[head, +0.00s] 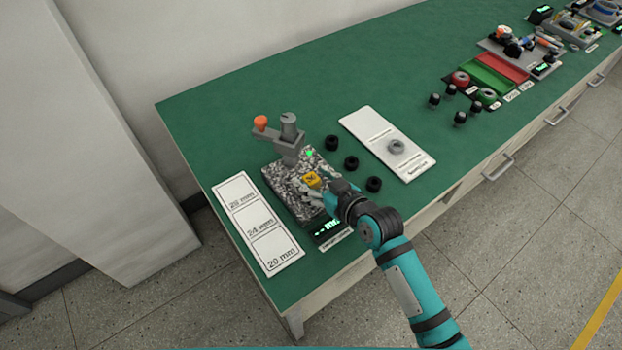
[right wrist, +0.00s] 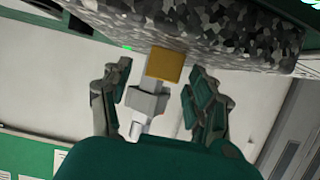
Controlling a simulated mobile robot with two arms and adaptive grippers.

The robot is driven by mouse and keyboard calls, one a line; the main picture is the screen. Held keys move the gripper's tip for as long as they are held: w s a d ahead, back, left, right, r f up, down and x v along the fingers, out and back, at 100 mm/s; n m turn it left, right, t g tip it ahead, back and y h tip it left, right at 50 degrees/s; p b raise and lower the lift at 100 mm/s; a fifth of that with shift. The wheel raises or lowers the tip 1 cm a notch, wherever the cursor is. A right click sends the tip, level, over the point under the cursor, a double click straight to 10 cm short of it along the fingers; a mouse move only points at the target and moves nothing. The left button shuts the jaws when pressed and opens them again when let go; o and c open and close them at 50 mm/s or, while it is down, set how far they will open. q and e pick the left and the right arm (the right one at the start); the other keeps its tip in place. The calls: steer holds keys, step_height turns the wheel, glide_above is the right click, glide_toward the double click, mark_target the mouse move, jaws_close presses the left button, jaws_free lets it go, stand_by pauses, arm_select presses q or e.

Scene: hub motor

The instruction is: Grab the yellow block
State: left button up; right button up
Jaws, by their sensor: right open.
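The yellow block (head: 311,178) sits on the speckled granite base (head: 280,178) of a measuring stand in the head view. It also shows in the right wrist view (right wrist: 165,65), ahead of the fingers and close to the gap between them. My right gripper (head: 316,188) is right by the block in the head view, with its arm coming from the lower right. In the right wrist view the right gripper (right wrist: 158,90) is open, its two fingers apart with nothing held. My left gripper is not in view.
The stand's grey post with an orange knob (head: 261,122) rises behind the block. Several black rings (head: 351,163) lie to the right, near a white card (head: 375,140) with a grey ring. A white size card (head: 255,222) lies to the left. The green table (head: 400,70) is clear toward the back.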

steer(key=shift+w+a+f, duration=0.15)
steer(key=shift+w+a, duration=0.05)
jaws_close()
stand_by(0.3)
